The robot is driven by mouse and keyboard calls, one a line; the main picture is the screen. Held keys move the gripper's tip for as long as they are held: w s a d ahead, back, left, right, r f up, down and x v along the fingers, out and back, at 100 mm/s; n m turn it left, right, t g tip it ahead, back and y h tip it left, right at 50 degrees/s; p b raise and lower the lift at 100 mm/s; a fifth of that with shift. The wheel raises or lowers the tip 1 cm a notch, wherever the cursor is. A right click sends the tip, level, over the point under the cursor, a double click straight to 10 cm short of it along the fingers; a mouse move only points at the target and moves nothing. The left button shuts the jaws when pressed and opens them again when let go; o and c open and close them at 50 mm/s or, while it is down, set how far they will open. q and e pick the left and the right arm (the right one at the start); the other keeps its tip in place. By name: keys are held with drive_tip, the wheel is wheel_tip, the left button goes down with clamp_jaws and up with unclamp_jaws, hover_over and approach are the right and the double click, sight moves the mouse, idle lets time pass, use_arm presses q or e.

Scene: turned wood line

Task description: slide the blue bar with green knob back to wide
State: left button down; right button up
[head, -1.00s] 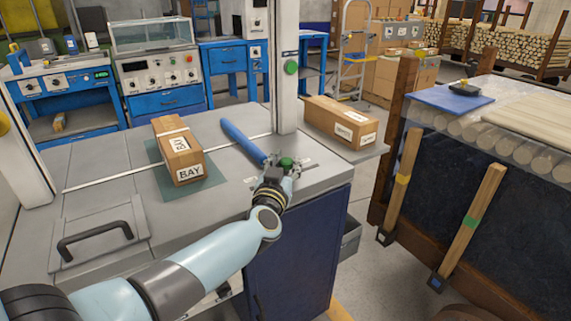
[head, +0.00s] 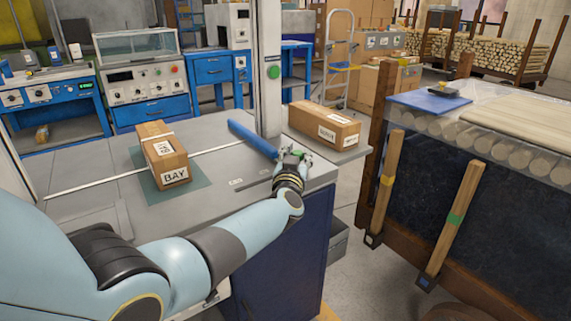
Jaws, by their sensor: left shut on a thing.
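The blue bar (head: 250,137) lies slantwise on the grey table top, running from beside the white post toward the table's right edge. The green knob (head: 308,153) shows only in part at the bar's near end, behind my gripper. My left gripper (head: 294,158) is shut on the knob at the right edge of the table. Its fingers hide most of the knob and the bar's near end. My right gripper is out of view.
A cardboard box marked BAY (head: 163,155) sits on a green mat (head: 200,186) to the left. Another box (head: 325,124) lies on a side shelf behind the gripper. A white post with a green button (head: 273,72) rises close behind the bar.

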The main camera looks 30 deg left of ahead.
use_arm(q)
drive_tip(key=c, duration=1.4)
unclamp_jaws()
drive_tip(key=shift+w+d, duration=0.1)
drive_tip(key=shift+c, duration=0.2)
drive_tip(key=o, duration=0.5)
drive_tip(key=shift+w+d, duration=0.1)
drive_tip(key=shift+w, duration=0.05)
drive_tip(key=v, duration=1.2)
